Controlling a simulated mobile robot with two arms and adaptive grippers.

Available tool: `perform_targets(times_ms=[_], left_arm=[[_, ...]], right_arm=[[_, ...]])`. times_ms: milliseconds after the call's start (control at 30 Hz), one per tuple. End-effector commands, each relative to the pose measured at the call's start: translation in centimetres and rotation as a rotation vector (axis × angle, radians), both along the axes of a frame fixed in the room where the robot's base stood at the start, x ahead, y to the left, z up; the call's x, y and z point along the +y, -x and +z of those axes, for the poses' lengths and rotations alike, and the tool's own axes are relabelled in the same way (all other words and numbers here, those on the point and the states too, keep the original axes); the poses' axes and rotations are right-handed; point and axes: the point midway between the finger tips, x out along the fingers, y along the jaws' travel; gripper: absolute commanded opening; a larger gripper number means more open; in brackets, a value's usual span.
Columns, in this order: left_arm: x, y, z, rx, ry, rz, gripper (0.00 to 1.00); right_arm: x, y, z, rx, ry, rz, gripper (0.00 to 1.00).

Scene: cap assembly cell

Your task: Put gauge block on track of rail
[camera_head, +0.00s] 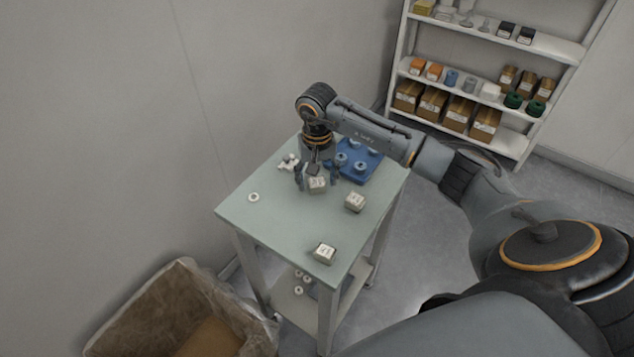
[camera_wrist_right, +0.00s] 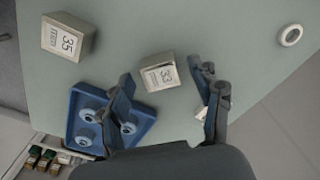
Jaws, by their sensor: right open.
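Three pale gauge blocks with printed faces are on the table. One block (camera_head: 317,185) is right by the fingertips of my right gripper (camera_head: 316,179); in the right wrist view this block reads 33 (camera_wrist_right: 160,73). There the right gripper (camera_wrist_right: 166,78) is open, with one finger to each side of the block; I cannot tell if they touch it. A second block (camera_head: 355,202) lies to the right; in the wrist view a block reads 35 (camera_wrist_right: 68,36). The third block (camera_head: 324,251) is near the front corner. I cannot make out a rail. My left gripper is not in view.
A blue plate with round pegs (camera_head: 367,170) stands at the table's back right. Small white parts (camera_head: 287,160) lie at the back left, and a white ring (camera_head: 254,197) lies at the left. The table's (camera_head: 285,220) middle front is clear. An open box (camera_head: 150,300) stands below.

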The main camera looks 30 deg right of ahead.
Motion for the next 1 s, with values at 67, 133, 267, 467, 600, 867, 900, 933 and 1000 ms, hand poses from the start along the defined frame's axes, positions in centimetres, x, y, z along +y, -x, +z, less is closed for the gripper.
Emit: perform_targets(times_ms=[67, 133, 267, 467, 600, 867, 900, 933, 1000], left_arm=[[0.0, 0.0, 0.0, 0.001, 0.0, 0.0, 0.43], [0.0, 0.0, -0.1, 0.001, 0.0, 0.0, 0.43], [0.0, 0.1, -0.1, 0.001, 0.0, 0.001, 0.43], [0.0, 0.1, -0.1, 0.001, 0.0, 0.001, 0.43], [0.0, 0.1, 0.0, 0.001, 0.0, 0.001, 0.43], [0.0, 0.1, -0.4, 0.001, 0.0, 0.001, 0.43], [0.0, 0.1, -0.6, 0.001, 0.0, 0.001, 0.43], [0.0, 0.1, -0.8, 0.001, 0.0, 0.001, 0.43], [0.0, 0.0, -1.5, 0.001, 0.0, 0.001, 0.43]], right_arm=[[0.0, 0.0, 0.0, -0.001, 0.0, 0.0, 0.64], [0.0, 0.0, 0.0, 0.0, 0.0, 0.0, 0.64], [0.0, 0.0, 0.0, 0.0, 0.0, 0.0, 0.42], [0.0, 0.0, 0.0, 0.0, 0.0, 0.0, 0.01], [0.0, 0.0, 0.1, -0.001, -0.001, -0.001, 0.0], [0.0, -0.1, 0.5, -0.003, -0.001, -0.001, 0.0], [0.0, -0.1, 0.7, -0.004, 0.0, -0.001, 0.0], [0.0, -0.2, 1.0, -0.006, 0.0, -0.001, 0.0], [-0.1, -0.2, 1.9, -0.007, 0.001, 0.0, 0.0]])
